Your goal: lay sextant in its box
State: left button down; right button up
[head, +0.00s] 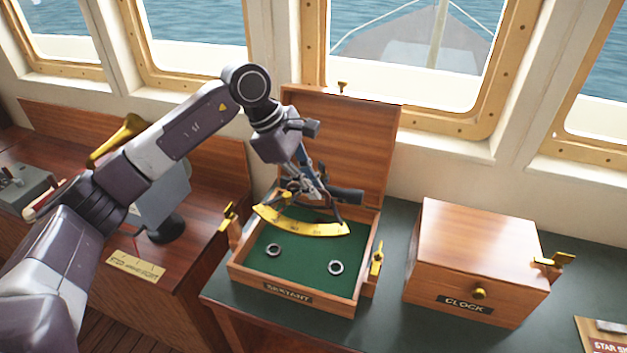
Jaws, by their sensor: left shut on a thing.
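The sextant (301,224) has a yellow curved scale and a dark frame. It hangs from my left gripper (303,174), which is shut on its upper part. The sextant is over the back half of its box; I cannot tell whether it touches the floor of the box. The sextant box (283,293) is wooden with a green lining, a nameplate on its front and its lid (345,135) standing open at the back. Two dark rings (335,267) sit on the lining in front of the sextant. My right gripper is out of view.
A closed wooden box marked CLOCK (465,255) stands to the right on the green-topped counter (389,310). Brass latches (377,260) stick up at the sextant box's sides. A wooden console (180,260) with instruments is at the left. Windows line the back wall.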

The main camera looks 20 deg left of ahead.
pick_arm(q)
jog(key=shift+w+f, duration=0.15)
jog(key=shift+f, duration=0.2)
notch_tip(320, 180, down, 9)
jog(key=b, duration=0.6)
jog(key=shift+w+f, duration=0.15)
jog(key=shift+w, duration=0.05)
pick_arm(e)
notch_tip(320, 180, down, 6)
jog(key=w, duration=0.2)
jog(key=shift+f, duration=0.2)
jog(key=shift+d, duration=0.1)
pick_arm(q)
jog(key=shift+w+b, duration=0.1)
jog(key=shift+b, duration=0.6)
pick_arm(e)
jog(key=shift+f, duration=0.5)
pick_arm(q)
jog(key=shift+s+f+b, duration=0.2)
jog(key=shift+b, duration=0.25)
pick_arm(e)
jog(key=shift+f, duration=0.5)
pick_arm(q)
jog(key=shift+f+t+b, duration=0.3)
jog(key=shift+f+b, duration=0.8)
jog(key=shift+b, duration=0.45)
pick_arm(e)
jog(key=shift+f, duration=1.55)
